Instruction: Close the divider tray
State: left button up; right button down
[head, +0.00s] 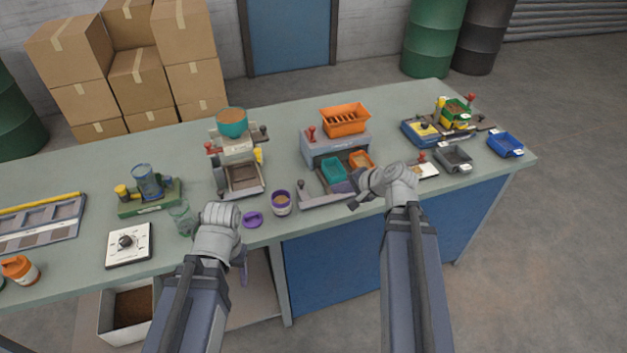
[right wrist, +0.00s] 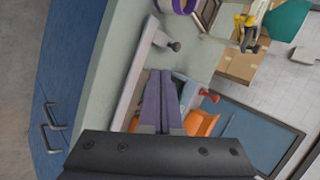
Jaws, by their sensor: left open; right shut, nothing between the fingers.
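The divider (head: 336,147) is a grey-blue box with a slotted orange hopper (head: 345,120) on top. Its low tray (head: 325,200) sticks out at the front, with a teal bin (head: 334,170) and an orange bin (head: 360,161) at its inner end. My right gripper (head: 353,204) is shut and empty at the right side of the tray's front. In the right wrist view its fingers (right wrist: 160,90) lie beside the tray's front bar (right wrist: 139,72); whether they touch it I cannot tell. My left gripper (head: 243,272) is open, off the bench's front edge.
A filler with a teal bowl (head: 232,123) is further left. A grey bin (head: 453,159) and a blue bin (head: 505,145) are to the right.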

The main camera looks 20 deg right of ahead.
aim_at(319, 201)
jog(key=b+x, duration=0.7)
jog(key=x, duration=0.3)
jog(key=shift+w+a+f+b, duration=0.1)
jog(key=shift+w+f+b, duration=0.1)
jog(key=shift+f+b, duration=0.15)
jog(key=shift+w+a+r+p, duration=0.2)
jog(key=shift+w+a+p, duration=0.05)
jog(key=shift+w, duration=0.3)
jog(key=shift+w+a+r+p, duration=0.2)
jog(key=shift+w+a, duration=0.1)
jog(key=shift+w, duration=0.2)
jog(key=shift+w+a, duration=0.35)
jog(key=shift+w, duration=0.2)
jog(key=w, duration=1.2)
jog(key=shift+a, duration=0.2)
